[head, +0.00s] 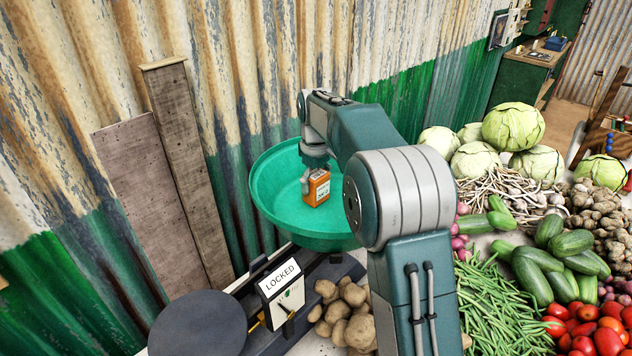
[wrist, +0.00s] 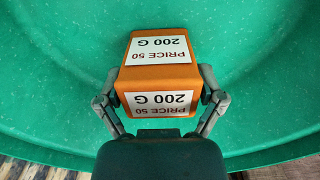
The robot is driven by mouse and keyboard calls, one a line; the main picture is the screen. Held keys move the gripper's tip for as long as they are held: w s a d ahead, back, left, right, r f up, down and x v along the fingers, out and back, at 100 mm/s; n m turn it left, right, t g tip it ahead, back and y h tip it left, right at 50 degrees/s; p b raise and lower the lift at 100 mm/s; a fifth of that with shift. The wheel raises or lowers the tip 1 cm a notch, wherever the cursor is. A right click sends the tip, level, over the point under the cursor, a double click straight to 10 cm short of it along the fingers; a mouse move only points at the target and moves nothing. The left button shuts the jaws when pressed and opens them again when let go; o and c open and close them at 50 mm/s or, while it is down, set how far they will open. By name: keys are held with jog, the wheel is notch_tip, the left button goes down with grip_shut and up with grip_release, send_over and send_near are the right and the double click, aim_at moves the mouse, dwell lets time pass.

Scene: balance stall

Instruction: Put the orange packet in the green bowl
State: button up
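The orange packet (head: 317,187) has white labels and shows inside the outline of the green bowl (head: 270,190) in the head view. In the wrist view the packet (wrist: 160,62) fills the middle, with labels reading "PRICE 50 200 G", and the green bowl (wrist: 55,70) surrounds it. My gripper (wrist: 160,103) has one finger on each side of the packet, both against its sides. My gripper (head: 312,178) also shows in the head view, coming down from above. I cannot tell whether the packet touches the bowl's floor.
The bowl sits on a scale marked "LOCKED" (head: 280,277), with a dark round plate (head: 198,325) at its left. Potatoes (head: 345,312) lie in front. Cucumbers (head: 540,270), beans (head: 495,305) and cabbages (head: 513,127) crowd the right. A corrugated wall (head: 60,150) stands behind.

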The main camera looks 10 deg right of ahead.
aim_at(316, 174)
dwell(0.4)
notch_tip(316, 174, up, 12)
jog(key=shift+r, duration=0.1)
dwell(0.4)
jog(key=s+r+m+t, duration=0.1)
jog(key=s+r+m, duration=0.1)
jog(key=s, duration=0.6)
jog(key=s+r+m+t, duration=0.1)
jog(key=s+r+t, duration=0.1)
jog(key=s, duration=0.7)
jog(key=s+f+m+t, duration=0.1)
jog(key=s+f+m, duration=0.1)
jog(key=s+f, duration=0.3)
jog(key=s+f+m+t, duration=0.1)
jog(key=s+f, duration=0.5)
jog(key=s, duration=0.7)
jog(key=shift+m+t, duration=0.3)
jog(key=shift+m, duration=0.1)
jog(key=shift+c, duration=0.3)
